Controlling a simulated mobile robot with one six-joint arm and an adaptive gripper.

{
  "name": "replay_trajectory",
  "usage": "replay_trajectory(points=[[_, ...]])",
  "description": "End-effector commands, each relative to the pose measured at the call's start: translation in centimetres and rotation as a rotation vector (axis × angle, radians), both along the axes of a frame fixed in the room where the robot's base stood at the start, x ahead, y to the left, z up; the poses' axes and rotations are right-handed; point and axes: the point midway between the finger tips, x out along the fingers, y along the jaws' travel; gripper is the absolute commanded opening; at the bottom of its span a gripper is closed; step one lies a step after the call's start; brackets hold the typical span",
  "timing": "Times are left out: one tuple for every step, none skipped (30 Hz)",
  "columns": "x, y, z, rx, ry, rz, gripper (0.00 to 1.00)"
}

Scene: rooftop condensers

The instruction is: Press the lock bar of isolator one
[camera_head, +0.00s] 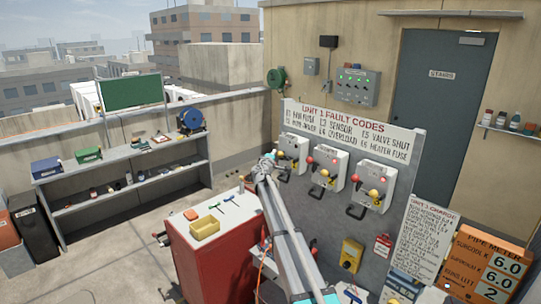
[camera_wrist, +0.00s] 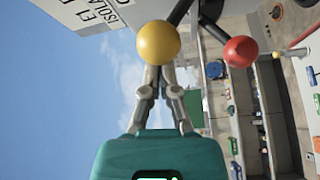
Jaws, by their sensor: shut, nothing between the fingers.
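Three white isolator boxes with red and yellow knobs and black handles are mounted in a row on the grey panel: left (camera_head: 292,147), middle (camera_head: 328,168) and right (camera_head: 372,187). Their numbers are too small to read. My gripper (camera_head: 273,157) is at the left box, on its left side. In the wrist view my gripper (camera_wrist: 158,70) is shut and empty. Its fingertips are at the lower edge of a yellow ball knob (camera_wrist: 158,42) and partly hidden by it; I cannot tell whether they touch. A red ball knob (camera_wrist: 240,51) on a dark rod is to the right. I cannot tell which part is the lock bar.
A red cabinet (camera_head: 190,258) with a yellow tray (camera_head: 205,228) and tools stands below my arm. A yellow device (camera_head: 351,255) hangs low on the panel. Shelves (camera_head: 130,190) line the left parapet. Open floor lies between shelves and cabinet.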

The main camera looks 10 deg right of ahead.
Motion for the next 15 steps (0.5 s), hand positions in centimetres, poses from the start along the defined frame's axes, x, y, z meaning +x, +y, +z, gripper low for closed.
replay_trajectory(points=[[0.0, 0.0, 0.0, 0.0, 0.0, 0.0, 0.0], [-0.1, -0.1, 0.0, 0.0, 0.0, 0.0, 0.0], [-0.3, -0.2, 0.0, 0.0, 0.0, -0.001, 0.0], [-0.5, -0.3, 0.0, 0.0, 0.0, -0.001, 0.0], [-0.7, -0.5, 0.0, 0.0, 0.0, -0.001, 0.0], [-1.2, -0.8, 0.0, 0.0, 0.0, -0.001, 0.0], [-1.5, -1.0, 0.0, 0.0, -0.001, -0.001, 0.0], [-1.9, -1.3, 0.0, 0.0, -0.001, -0.002, 0.0], [-2.4, -1.7, 0.0, 0.0, -0.001, -0.002, 0.0], [-2.7, -2.0, 0.0, 0.0, 0.0, -0.003, 0.0], [-3.0, -2.2, 0.0, 0.0, 0.0, -0.003, 0.0], [-3.3, -2.4, 0.0, 0.0, 0.0, -0.003, 0.0], [-3.4, -2.5, 0.0, 0.0, -0.001, -0.002, 0.0], [-3.4, -2.5, 0.0, 0.0, -0.001, -0.002, 0.0], [-3.4, -2.6, 0.0, 0.0, -0.001, -0.002, 0.0]])
